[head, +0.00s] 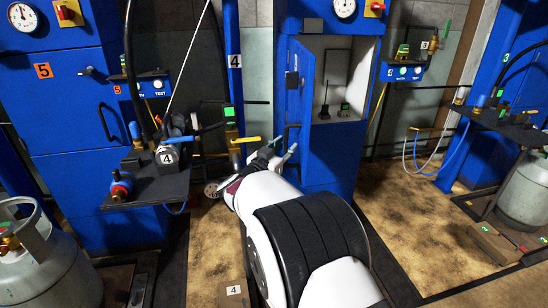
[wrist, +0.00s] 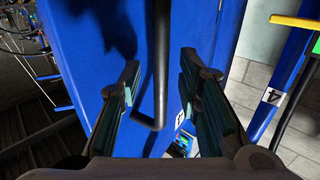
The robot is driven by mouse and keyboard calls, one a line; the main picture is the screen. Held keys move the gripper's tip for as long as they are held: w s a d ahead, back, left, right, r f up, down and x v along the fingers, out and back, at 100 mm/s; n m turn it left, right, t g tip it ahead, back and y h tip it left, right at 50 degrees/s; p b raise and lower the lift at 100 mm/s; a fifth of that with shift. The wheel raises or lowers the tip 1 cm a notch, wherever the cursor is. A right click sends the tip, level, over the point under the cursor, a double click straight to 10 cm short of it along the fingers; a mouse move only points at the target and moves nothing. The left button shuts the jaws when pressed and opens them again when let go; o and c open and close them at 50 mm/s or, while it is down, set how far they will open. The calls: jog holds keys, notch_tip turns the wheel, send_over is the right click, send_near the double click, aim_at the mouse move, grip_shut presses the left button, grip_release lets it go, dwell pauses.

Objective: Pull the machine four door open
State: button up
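The blue door (head: 303,95) of the middle machine stands swung out at the left of its compartment (head: 345,60), whose pale inside shows. In the wrist view, the blue door face (wrist: 90,50) carries a black bar handle (wrist: 161,60) that bends at its lower end. My gripper (wrist: 160,72) is open, with one finger on each side of the handle in the picture. I see gaps between the fingers and the bar, and cannot tell the depth. In the head view my gripper (head: 282,150) is at the door's lower part, and my arm hides some of the cabinet below.
A blue post (head: 234,90) with a 4 label stands left of the machine. A dark shelf (head: 150,185) with valves and a yellow-handled valve (head: 246,140) are left of my arm. A gas cylinder (head: 45,262) stands at the lower left. Stained floor (head: 400,215) is open to the right.

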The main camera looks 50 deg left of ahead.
jog(key=v, duration=1)
jog(key=shift+s+d, duration=0.15)
jog(key=shift+s, duration=0.15)
